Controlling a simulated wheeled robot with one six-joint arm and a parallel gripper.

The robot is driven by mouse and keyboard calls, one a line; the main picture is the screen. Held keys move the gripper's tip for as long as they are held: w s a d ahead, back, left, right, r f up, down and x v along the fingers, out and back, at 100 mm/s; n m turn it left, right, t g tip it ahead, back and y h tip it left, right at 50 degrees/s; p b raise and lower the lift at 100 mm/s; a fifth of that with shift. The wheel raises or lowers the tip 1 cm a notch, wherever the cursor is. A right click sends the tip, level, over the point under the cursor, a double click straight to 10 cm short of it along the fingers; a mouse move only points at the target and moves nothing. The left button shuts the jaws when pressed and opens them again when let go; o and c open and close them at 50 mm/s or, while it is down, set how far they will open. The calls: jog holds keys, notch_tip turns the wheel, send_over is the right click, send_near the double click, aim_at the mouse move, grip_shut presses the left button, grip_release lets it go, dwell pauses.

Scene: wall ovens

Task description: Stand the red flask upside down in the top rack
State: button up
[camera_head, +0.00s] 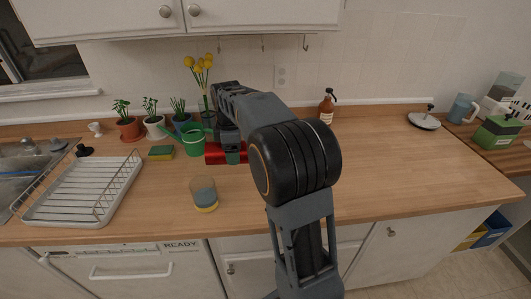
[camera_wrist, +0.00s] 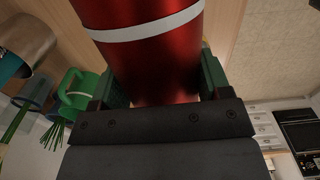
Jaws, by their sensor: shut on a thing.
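The red flask lies on its side on the wooden counter, or just above it, in the head view (camera_head: 213,153). In the wrist view the flask (camera_wrist: 155,55) fills the space between the two green fingers, with a pale band around it. My gripper (camera_head: 232,156) is shut on the flask, and its fingers also show in the wrist view (camera_wrist: 160,82). My arm hides part of the flask in the head view. The dishwasher front (camera_head: 135,263), marked READY, is closed below the counter. No top rack shows.
A white dish rack (camera_head: 70,212) stands at left beside the sink. A green watering can (camera_head: 193,141), a sponge (camera_head: 161,153) and potted plants (camera_head: 129,129) are near the flask. A soap bottle (camera_head: 326,108) stands behind.

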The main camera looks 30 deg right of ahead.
jog(key=w+d+f+p, duration=0.1)
jog(key=d+f, duration=0.1)
jog(key=d, duration=0.2)
jog(key=d+f, duration=0.3)
jog(key=d, duration=0.1)
jog(key=w+d+f+p, duration=0.1)
jog(key=d+f, duration=0.2)
jog(key=d, duration=0.1)
jog(key=shift+w+d+f+p, duration=0.1)
jog(key=shift+w+d+p, duration=0.2)
jog(key=shift+d+f, duration=0.55)
jog(key=shift+f, duration=0.15)
jog(key=shift+w+d+f+p, duration=0.1)
jog(key=shift+f+p, duration=0.2)
jog(key=shift+f, duration=1.35)
jog(key=shift+f, duration=0.1)
jog(key=shift+f, duration=0.15)
jog(key=o, duration=1.2)
jog(key=shift+c, duration=0.2)
